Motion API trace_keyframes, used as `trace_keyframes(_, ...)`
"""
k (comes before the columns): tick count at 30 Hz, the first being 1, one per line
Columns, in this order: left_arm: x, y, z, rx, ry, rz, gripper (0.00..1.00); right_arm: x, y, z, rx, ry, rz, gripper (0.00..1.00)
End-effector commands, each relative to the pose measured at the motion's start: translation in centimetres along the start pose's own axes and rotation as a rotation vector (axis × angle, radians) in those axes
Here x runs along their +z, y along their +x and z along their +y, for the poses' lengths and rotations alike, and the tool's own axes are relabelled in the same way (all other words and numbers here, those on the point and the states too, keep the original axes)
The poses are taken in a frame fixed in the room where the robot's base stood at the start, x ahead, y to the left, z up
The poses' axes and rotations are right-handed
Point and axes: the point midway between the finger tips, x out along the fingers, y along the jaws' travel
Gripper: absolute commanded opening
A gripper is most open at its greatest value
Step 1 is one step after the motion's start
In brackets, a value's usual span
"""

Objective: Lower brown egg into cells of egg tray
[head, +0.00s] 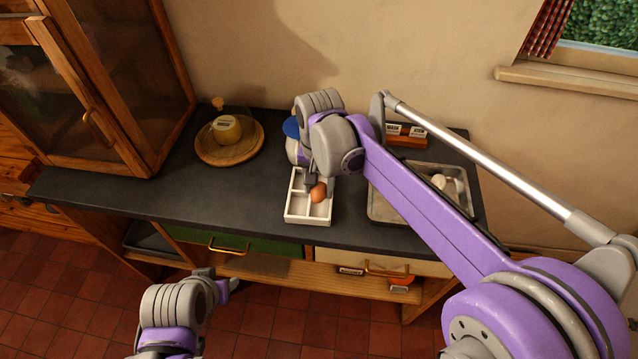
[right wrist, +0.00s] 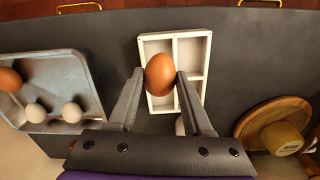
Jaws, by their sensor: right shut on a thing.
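A brown egg (head: 318,192) is held between the fingertips of my right gripper (head: 314,187). In the right wrist view, the brown egg (right wrist: 160,75) sits between both fingers, over the left side of the white egg tray (right wrist: 191,36). The tray has several square cells and lies on the dark counter; in the head view the tray (head: 292,217) is partly hidden by my gripper. I cannot tell how far the egg is above the cells. My left gripper (head: 230,287) is low in front of the counter, away from the tray; its fingers are unclear.
A metal pan (head: 384,213) right of the tray holds white eggs; the right wrist view also shows a brown egg (right wrist: 9,80) in it. A round wooden board (head: 248,155) with a yellow item (head: 227,129) stands left. Bare counter (head: 190,190) lies between board and tray.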

Motion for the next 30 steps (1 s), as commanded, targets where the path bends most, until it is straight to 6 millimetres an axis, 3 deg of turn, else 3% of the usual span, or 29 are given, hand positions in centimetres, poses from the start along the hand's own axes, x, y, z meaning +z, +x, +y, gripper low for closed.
trace_keyframes(30, 0.41, 0.44, 0.0, 0.0, 0.0, -0.003, 0.5, -0.01, 0.83, 0.0, 0.0, 0.0, 0.0, 0.31)
